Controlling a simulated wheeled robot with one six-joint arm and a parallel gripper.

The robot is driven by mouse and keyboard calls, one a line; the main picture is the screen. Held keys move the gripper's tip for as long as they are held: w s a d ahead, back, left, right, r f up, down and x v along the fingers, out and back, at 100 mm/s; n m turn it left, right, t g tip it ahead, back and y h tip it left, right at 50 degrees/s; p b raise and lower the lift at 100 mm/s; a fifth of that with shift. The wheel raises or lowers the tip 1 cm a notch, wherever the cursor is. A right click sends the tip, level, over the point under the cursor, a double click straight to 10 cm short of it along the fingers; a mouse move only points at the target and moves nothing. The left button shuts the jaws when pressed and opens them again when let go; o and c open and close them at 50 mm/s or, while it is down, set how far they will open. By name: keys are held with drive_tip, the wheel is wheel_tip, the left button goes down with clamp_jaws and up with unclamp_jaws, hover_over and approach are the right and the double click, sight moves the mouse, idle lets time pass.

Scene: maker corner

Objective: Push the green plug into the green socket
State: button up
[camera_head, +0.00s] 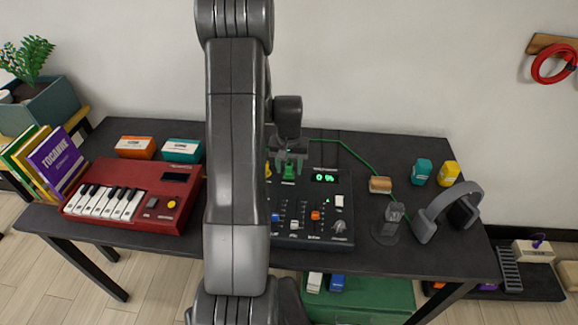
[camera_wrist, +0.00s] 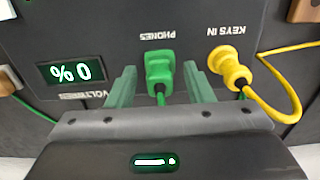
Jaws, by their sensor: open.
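The green plug (camera_wrist: 159,66) stands at the PHONES label on the dark mixer panel (camera_wrist: 100,22) in the wrist view, its green cable running toward my gripper. The green socket is hidden behind the plug, so I cannot tell how deep the plug sits. My gripper (camera_wrist: 160,82) is open, with one green-tinted finger on each side of the plug and a gap on both sides. In the head view the plug (camera_head: 289,172) shows below my gripper (camera_head: 289,158) at the mixer's back part. The mixer display (camera_wrist: 70,72) reads 0 %.
A yellow plug (camera_wrist: 230,70) with a looping yellow cable sits at KEYS IN, close beside my gripper. The green cable (camera_head: 345,148) runs right across the desk (camera_head: 430,255). A red keyboard (camera_head: 150,180) is left; headphones (camera_head: 428,225) and small boxes are right.

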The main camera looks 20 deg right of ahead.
wheel_tip(320, 180, up, 14)
drive_tip(key=shift+b, duration=0.35)
drive_tip(key=shift+f, duration=0.15)
wheel_tip(320, 180, down, 14)
drive_tip(key=shift+r+p, duration=0.2)
drive_tip(key=shift+p, duration=0.25)
drive_tip(key=shift+a, duration=0.1)
idle(0.5)
